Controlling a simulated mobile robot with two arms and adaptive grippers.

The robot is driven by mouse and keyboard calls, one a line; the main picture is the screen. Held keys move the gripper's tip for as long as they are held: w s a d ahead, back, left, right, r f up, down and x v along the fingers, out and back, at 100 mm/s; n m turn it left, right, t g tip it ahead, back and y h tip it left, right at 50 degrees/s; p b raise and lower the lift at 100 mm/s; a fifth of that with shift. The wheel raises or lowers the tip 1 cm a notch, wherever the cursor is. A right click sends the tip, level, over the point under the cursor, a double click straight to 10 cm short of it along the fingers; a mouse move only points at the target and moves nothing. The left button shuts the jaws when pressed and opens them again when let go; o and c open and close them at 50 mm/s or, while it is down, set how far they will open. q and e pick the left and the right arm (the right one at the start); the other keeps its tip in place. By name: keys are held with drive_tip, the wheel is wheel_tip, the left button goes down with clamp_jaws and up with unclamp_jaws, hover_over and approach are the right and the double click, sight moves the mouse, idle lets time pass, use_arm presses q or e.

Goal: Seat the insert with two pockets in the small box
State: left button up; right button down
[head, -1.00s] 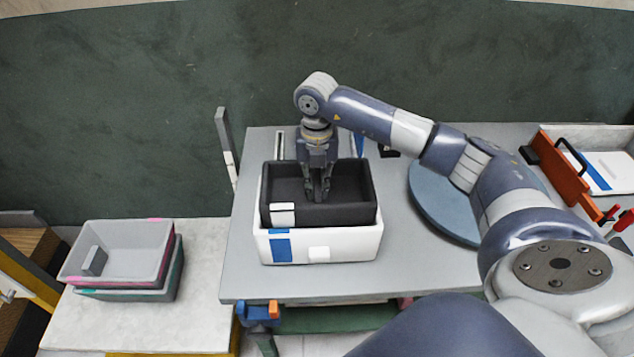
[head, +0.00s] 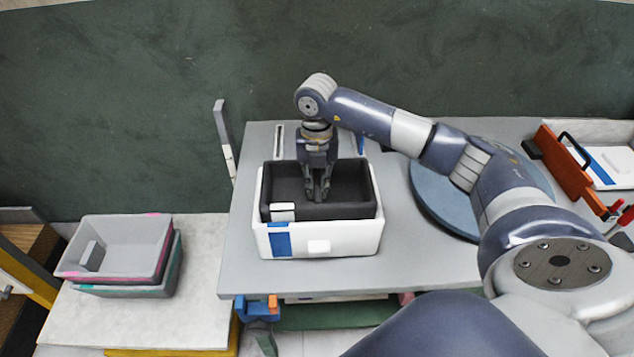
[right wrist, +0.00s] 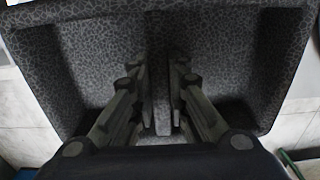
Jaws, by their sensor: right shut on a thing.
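The dark grey foam insert (head: 345,212) has two pockets and a white label at its front left. It sits mostly down inside the small white box (head: 345,242), which has a blue patch on its front. The insert's top edge shows slightly above the box's front rim. My right gripper (head: 318,197) points straight down and is shut on the insert's middle wall. In the right wrist view the fingers (right wrist: 160,85) straddle that wall, with a pocket of the insert (right wrist: 225,50) on either side. The insert's underside is hidden. My left gripper is not in view.
The box stands on a grey table (head: 420,265). A blue round disc (head: 433,205) lies to its right. Stacked grey and green bins (head: 120,250) stand on a pale surface at left. An orange-red handled piece (head: 568,165) and a white tray are at far right.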

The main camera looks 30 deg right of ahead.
drive_tip(key=shift+f+b, duration=3.25)
drive_tip(key=shift+f, duration=1.45)
drive_tip(key=c, duration=1.5)
unclamp_jaws()
drive_tip(key=shift+r, duration=0.1)
drive_tip(key=shift+r, duration=0.1)
wheel_tip(320, 180, up, 12)
drive_tip(key=shift+f, duration=0.1)
